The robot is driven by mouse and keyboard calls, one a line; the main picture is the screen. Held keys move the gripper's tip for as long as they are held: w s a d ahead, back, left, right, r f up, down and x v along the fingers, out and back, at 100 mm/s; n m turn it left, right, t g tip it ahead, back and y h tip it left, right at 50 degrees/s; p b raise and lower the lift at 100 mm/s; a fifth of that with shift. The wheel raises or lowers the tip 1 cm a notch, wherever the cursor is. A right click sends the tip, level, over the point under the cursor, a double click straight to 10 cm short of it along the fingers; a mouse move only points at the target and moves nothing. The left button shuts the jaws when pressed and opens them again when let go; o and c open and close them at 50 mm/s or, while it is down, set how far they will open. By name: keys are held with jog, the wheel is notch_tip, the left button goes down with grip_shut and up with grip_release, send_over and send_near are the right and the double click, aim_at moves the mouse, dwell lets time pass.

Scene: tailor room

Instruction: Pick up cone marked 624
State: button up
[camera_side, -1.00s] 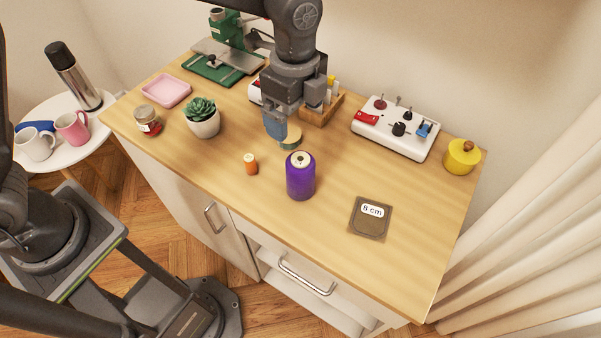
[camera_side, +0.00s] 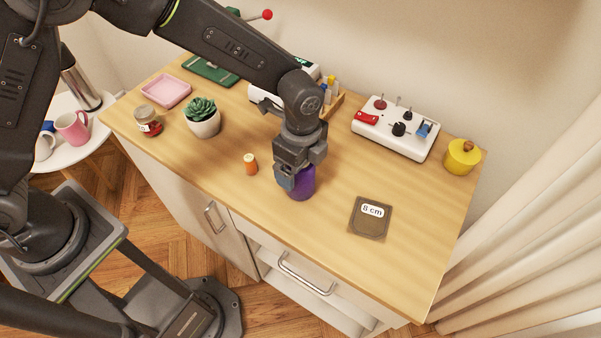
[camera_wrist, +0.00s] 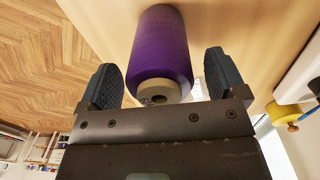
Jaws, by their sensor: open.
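A purple thread cone (camera_side: 303,186) stands upright on the wooden worktop (camera_side: 420,240). My gripper (camera_side: 296,180) is at the cone in the side view and hides its top and left side. In the wrist view the purple cone (camera_wrist: 160,45) lies between my gripper's two open fingers (camera_wrist: 163,85), with a gap on each side. Its pale end with a dark hole faces the camera. No number can be read on the cone.
A small orange spool (camera_side: 250,164) stands left of my gripper. A dark "8 cm" patch (camera_side: 371,221) lies to the right. A switch box (camera_side: 397,135), yellow pot (camera_side: 462,157), potted succulent (camera_side: 203,121), glass jar (camera_side: 148,121) and pink tray (camera_side: 166,92) stand farther off.

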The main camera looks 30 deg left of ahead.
jog(key=shift+f, duration=0.45)
jog(key=c, duration=1.1)
